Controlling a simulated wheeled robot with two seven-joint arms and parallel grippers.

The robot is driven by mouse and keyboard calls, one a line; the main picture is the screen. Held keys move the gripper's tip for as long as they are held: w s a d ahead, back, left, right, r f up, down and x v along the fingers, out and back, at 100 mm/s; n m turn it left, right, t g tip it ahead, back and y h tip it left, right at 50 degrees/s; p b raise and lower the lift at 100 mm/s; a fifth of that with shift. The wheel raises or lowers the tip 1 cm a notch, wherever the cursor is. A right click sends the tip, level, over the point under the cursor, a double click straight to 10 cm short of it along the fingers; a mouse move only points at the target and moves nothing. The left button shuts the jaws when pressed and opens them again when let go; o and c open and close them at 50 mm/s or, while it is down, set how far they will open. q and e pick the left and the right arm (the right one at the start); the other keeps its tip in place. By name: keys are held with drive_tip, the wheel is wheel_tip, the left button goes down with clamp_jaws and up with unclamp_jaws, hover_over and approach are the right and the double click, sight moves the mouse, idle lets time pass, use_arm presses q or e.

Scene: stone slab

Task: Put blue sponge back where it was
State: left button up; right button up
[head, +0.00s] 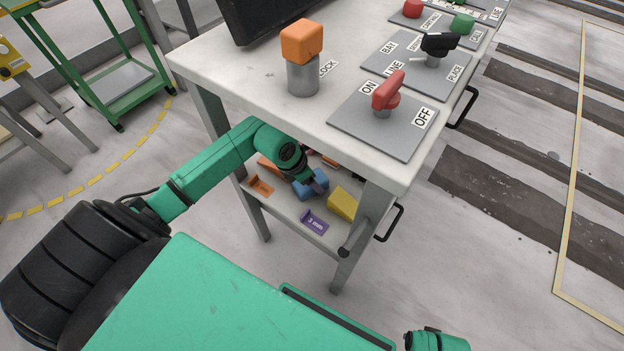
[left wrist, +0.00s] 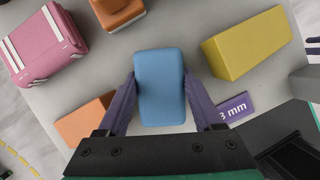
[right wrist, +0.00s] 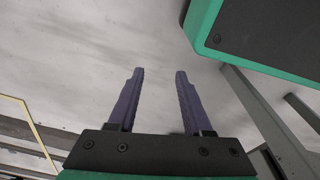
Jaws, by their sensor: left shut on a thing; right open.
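The blue sponge (left wrist: 159,88) is a rounded block between the two purple fingers of my left gripper (left wrist: 160,90), which is shut on it. In the head view the blue sponge (head: 311,186) and my left gripper (head: 318,182) are at the lower shelf (head: 290,205) of the white table, partly hidden by my wrist. I cannot tell whether the sponge touches the shelf. My right gripper (right wrist: 160,90) is open and empty, with bare floor behind its fingers.
On the lower shelf are a yellow block (left wrist: 246,43), a purple "3 mm" label (left wrist: 232,108), an orange piece (left wrist: 86,120), an orange-brown block (left wrist: 118,12) and a pink case (left wrist: 45,45). The tabletop (head: 240,72) and table leg (head: 355,225) stand close to my left arm.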

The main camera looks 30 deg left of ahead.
drive_tip(key=shift+r, duration=0.1)
use_arm(q)
drive_tip(key=o, duration=1.3)
drive_tip(key=shift+r, duration=0.1)
use_arm(e)
drive_tip(key=shift+r, duration=0.1)
use_arm(q)
drive_tip(key=p+v, duration=0.1)
drive_tip(key=v, duration=0.6)
drive_tip(key=shift+r, duration=0.25)
use_arm(e)
drive_tip(key=shift+s+d+f, duration=0.15)
drive_tip(key=shift+s+f, duration=0.4)
drive_tip(key=shift+s+d+f, duration=0.15)
drive_tip(key=shift+s+f, duration=0.4)
